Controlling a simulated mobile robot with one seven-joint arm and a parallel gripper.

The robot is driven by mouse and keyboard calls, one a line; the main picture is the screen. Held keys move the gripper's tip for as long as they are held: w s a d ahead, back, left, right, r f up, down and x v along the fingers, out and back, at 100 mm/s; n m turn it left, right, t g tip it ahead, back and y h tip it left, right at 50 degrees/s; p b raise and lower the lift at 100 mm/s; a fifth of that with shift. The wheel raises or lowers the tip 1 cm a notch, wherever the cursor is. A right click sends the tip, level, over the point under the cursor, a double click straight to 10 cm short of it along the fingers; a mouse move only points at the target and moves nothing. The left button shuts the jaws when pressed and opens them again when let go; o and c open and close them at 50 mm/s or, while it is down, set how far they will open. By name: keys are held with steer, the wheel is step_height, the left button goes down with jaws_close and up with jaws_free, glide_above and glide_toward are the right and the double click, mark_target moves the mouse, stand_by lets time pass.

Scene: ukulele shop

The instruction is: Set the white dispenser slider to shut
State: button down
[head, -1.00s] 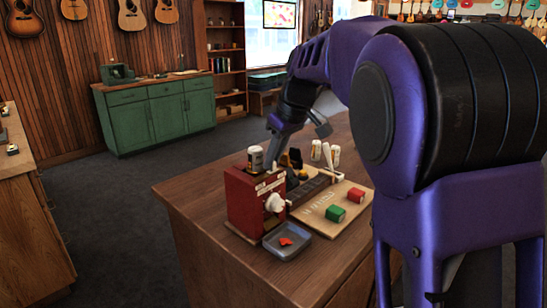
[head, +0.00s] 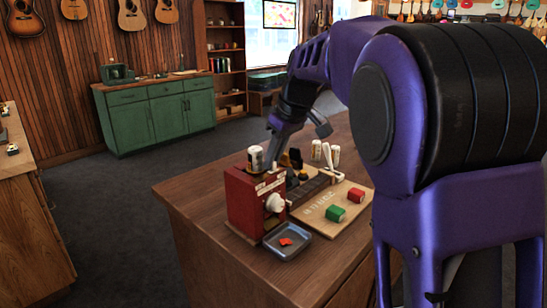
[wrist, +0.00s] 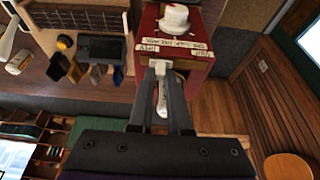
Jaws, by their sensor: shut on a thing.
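The red dispenser (head: 243,205) stands at the near left corner of the wooden table, with a white round knob (head: 274,202) on its front. In the wrist view its red body (wrist: 196,58) carries white labels, too small to read surely. The white slider (wrist: 160,66) shows as a small light tab between my fingertips. My gripper (wrist: 162,73) is shut on this tab, at the dispenser's edge. In the head view my fingertips are mostly hidden behind the can and dispenser, and I cannot tell the slider's setting there.
A grey tray (head: 302,250) with a red piece lies in front. White bottles (head: 316,150) stand behind.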

mark_target(261, 178)
steer(key=shift+s+a+b, duration=0.4)
steer(key=shift+s+a, duration=0.95)
steer(key=shift+s, duration=0.05)
steer(key=c, duration=0.9)
jaws_free()
steer(key=shift+s+a, duration=0.1)
steer(key=shift+o, duration=0.2)
steer(key=shift+r, duration=0.4)
steer(key=p+v, duration=0.3)
steer(key=v, duration=1.3)
steer(key=shift+d+r, duration=0.2)
steer(key=shift+r, duration=0.05)
steer(key=shift+s, duration=0.1)
